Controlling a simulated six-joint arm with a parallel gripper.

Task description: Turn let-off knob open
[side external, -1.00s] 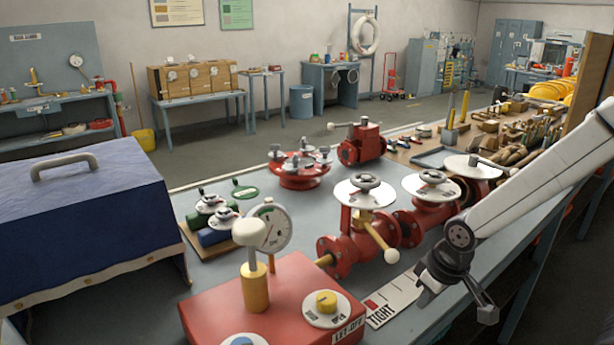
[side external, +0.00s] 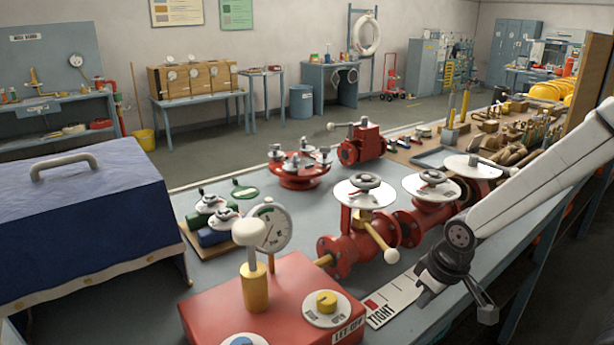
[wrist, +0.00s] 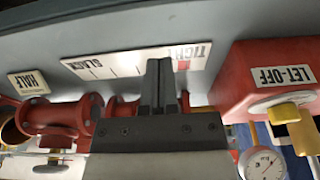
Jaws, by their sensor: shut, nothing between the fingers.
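The let-off knob (side external: 326,301) is a yellow knob on a white round dial, on top of the red box (side external: 215,305) at the front. The box's "LET-OFF" label (side external: 348,331) faces the table's near edge. The wrist view is upside down and shows the label (wrist: 282,76) and the yellow knob (wrist: 283,112) at the right.
A gauge (side external: 271,228) and a pale-topped yellow post (side external: 255,285) stand by the knob. Red valves with white handwheels (side external: 365,190) stand behind the scale plate. A blue-covered case (side external: 80,210) is at the left. The air between my gripper and the knob looks clear.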

